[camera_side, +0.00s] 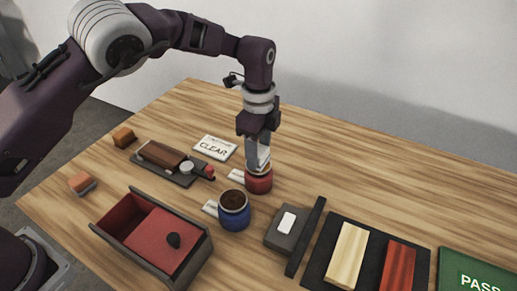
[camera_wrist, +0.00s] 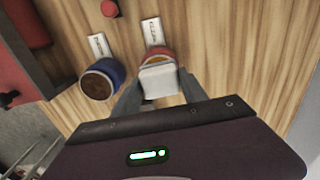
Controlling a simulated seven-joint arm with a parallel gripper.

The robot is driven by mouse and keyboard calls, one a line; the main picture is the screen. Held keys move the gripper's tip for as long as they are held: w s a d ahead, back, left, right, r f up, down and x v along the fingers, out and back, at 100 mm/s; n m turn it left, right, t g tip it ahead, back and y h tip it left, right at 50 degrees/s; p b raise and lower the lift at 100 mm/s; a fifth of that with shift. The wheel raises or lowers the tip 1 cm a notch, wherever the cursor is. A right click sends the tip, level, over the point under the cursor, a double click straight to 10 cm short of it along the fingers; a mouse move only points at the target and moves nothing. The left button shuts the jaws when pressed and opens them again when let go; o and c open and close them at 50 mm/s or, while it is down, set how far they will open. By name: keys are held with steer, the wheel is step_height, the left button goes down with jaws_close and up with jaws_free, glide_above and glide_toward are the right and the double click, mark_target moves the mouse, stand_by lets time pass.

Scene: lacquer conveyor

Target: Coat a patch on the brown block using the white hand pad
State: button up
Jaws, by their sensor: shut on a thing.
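My gripper (camera_side: 259,160) points down over the red pot (camera_side: 259,184) and is shut on the white hand pad (camera_wrist: 159,81). In the wrist view the pad sits between my two fingers (camera_wrist: 158,92) and covers part of the red pot (camera_wrist: 153,54), whose amber contents show beyond it. I cannot tell whether the pad touches the contents. In the side view the pad (camera_side: 264,156) is mostly hidden by my fingers. The brown block (camera_side: 160,153) lies on a dark tray (camera_side: 181,179) at the left, apart from my gripper.
A blue pot (camera_side: 234,213) with dark brown contents stands nearby. A red-lined box (camera_side: 206,240) is in front. Two small orange-brown blocks (camera_side: 123,137) are at left. A grey block (camera_side: 290,230), wood panels (camera_side: 347,256) and a green PASS mat (camera_side: 458,262) are right.

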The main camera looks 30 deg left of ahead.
mark_target(259, 150)
steer(key=shift+f, duration=0.95)
stand_by(0.6)
stand_by(0.5)
steer(key=shift+r, duration=3.55)
